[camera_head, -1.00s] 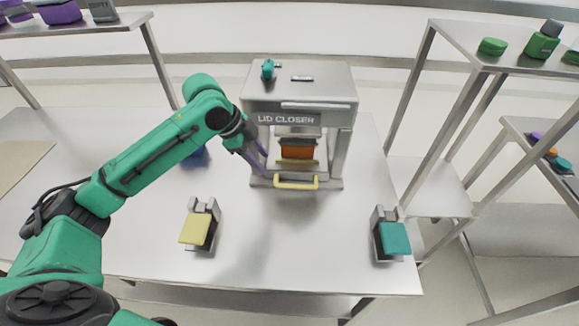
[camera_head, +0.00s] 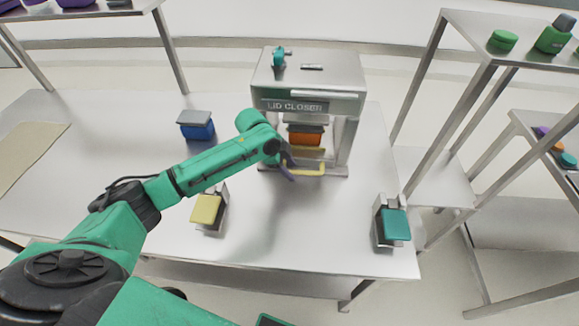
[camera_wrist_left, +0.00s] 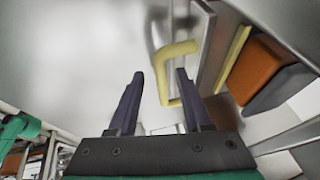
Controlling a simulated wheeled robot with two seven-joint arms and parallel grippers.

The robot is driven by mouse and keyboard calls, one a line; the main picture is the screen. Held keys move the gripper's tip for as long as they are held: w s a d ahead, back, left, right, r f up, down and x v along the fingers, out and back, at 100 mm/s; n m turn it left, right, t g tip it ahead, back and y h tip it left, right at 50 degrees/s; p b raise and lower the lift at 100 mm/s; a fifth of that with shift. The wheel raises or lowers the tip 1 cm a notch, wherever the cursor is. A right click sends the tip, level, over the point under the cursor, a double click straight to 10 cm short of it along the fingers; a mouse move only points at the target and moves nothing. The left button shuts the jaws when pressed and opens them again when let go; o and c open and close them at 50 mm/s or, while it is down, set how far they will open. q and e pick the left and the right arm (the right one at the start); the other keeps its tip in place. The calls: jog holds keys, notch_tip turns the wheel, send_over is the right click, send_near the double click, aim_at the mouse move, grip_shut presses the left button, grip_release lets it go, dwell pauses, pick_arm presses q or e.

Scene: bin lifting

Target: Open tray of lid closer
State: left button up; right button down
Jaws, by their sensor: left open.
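The lid closer (camera_head: 309,92) is a grey metal machine at the back of the table. Its tray has a yellow handle (camera_head: 308,171) at the front bottom, and an orange bin (camera_head: 305,137) with a grey lid sits inside. My left gripper (camera_head: 288,172) is at the left end of the handle. In the left wrist view, the handle (camera_wrist_left: 172,70) reaches in between the two dark, spread fingers (camera_wrist_left: 158,88), and the orange bin (camera_wrist_left: 253,70) is to the right. The left gripper is open. My right gripper is not in view.
Shelves with green containers (camera_head: 503,40) are at the right. The table in front of the machine is clear.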

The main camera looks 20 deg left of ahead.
pick_arm(q)
jog(key=shift+w, duration=0.1)
grip_shut()
dwell(1.2)
